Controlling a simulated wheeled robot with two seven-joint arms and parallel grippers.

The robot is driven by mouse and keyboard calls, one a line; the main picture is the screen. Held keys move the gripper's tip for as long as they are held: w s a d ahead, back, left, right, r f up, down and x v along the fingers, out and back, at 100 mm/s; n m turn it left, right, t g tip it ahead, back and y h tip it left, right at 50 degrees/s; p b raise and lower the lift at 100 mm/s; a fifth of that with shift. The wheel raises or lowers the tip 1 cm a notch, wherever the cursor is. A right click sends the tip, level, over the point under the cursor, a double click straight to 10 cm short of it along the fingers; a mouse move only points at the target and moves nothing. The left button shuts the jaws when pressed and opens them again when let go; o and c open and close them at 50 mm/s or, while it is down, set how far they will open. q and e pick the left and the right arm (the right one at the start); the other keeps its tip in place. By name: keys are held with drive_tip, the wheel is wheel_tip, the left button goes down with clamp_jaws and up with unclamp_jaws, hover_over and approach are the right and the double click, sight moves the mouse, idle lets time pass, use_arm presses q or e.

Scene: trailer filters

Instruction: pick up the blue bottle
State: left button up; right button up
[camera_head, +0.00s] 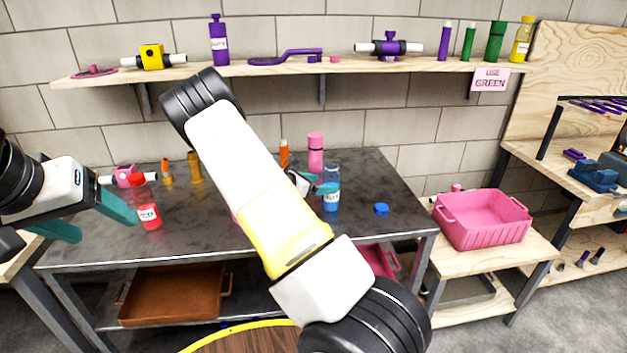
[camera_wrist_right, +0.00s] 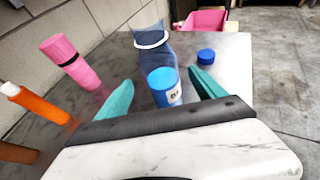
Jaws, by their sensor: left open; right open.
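The blue bottle (camera_head: 331,197) stands upright on the dark metal table (camera_head: 385,170), with a white label and a clear upper part. It also shows in the right wrist view (camera_wrist_right: 165,88), in the space between the two teal fingers. The wrist view shows no clear contact. My left gripper (camera_head: 103,225) is open and empty at the table's left, its fingers pointing toward a red bottle (camera_head: 148,212).
A blue cap (camera_head: 381,209) lies right of the bottle. A pink bottle (camera_head: 316,155) and an orange bottle (camera_head: 284,152) stand behind. A pink crate (camera_head: 485,232) sits on the wooden stand at right. A shelf (camera_head: 350,68) of tools and bottles runs above. My right arm hides the table's middle.

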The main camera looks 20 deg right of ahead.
sight(337, 181)
drive_tip(key=x, duration=0.5)
drive_tip(key=r+x, duration=0.1)
drive_tip(key=x, duration=0.1)
drive_tip(key=shift+w+d+f, duration=0.15)
drive_tip(key=shift+d+f, duration=0.05)
drive_tip(key=shift+d, duration=0.3)
clamp_jaws()
drive_tip(key=shift+r, duration=0.15)
